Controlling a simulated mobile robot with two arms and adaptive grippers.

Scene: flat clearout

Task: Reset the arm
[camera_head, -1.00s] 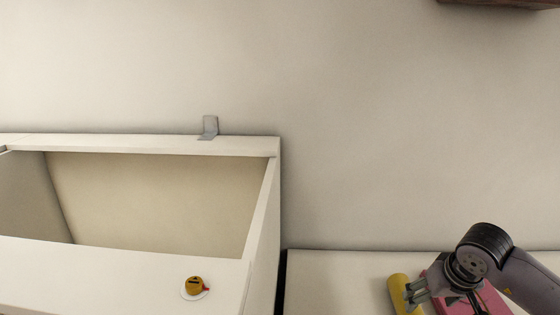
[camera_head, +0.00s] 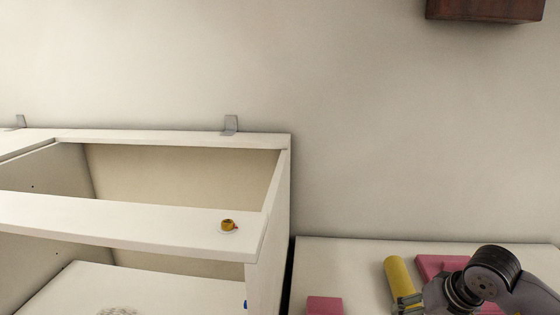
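My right arm comes in at the lower right, with its gripper (camera_head: 408,302) low over the white surface, close to a yellow cylinder (camera_head: 398,276). The fingers are small and partly cut off by the bottom edge, so I cannot tell whether they touch the cylinder or how far apart they are. My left arm and gripper are not in view.
Pink blocks (camera_head: 324,305) lie on the white surface (camera_head: 345,252) at right. A dark red-brown box (camera_head: 485,10) is on the wall above.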

